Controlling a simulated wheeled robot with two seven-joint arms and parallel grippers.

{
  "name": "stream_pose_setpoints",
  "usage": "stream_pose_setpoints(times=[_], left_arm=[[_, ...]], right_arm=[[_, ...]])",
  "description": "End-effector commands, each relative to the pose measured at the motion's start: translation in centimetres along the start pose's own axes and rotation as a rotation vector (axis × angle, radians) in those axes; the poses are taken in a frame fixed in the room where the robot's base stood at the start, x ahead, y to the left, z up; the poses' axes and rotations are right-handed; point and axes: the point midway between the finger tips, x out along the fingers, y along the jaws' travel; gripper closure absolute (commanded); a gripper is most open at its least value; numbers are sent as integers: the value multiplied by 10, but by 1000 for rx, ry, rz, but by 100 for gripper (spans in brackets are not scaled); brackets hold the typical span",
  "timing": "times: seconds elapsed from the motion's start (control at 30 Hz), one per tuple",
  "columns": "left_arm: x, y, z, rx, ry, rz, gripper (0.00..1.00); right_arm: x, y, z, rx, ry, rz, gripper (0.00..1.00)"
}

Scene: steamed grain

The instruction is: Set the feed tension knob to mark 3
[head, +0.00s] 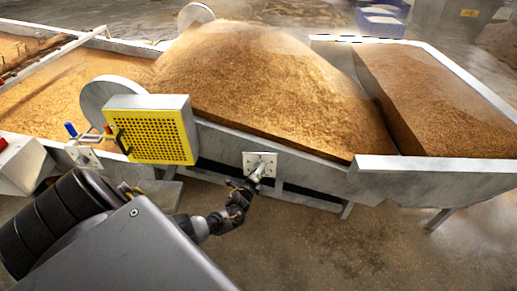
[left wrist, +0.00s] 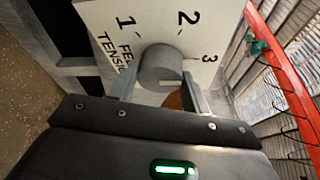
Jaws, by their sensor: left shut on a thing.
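The feed tension knob (left wrist: 160,65) is a grey cylinder on a white dial plate (left wrist: 105,16) in the left wrist view. The plate carries the numbers 1, 2 and 3 and partly hidden lettering. My left gripper (left wrist: 160,80) is shut on the knob, one finger on each side. A pale line shows on the knob near its lower right edge; I cannot tell which mark it points to. In the head view the plate (head: 266,158) is on the trough's front side, with my left gripper (head: 256,177) at it. My right gripper is not in view.
A metal trough (head: 430,172) heaped with grain (head: 270,85) runs across the head view. A yellow perforated guard (head: 150,136) stands left of the dial, with a blue-handled lever (head: 71,130) farther left. A red rail (left wrist: 285,70) shows in the left wrist view. Floor in front is clear.

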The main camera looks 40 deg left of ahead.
Motion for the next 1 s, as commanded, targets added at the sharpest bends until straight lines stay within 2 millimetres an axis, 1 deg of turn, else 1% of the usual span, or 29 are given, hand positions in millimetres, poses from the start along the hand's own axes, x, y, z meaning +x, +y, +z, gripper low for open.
stream_pose_setpoints(times=[0.17, 0.2, 0.33, 0.67, 0.7, 0.8, 0.87, 1.0], left_arm=[[0, 0, -1, -1, 2, 0, 76], [0, 0, -1, -1, 2, 0, 49], [0, 0, -1, -1, 2, 0, 32], [-3, 0, 0, -1, 1, 0, 32], [-6, 0, 0, -1, 1, 1, 32], [-19, -1, 0, -1, 2, 2, 32], [-30, -1, 0, -1, 3, 2, 32], [-59, -1, 0, -3, 3, 2, 32]], right_arm=[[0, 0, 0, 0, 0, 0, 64], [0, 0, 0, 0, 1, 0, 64], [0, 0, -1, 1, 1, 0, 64], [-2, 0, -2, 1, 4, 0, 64], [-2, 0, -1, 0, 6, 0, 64], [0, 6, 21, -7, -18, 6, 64], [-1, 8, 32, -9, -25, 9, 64], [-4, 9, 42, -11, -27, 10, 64]])
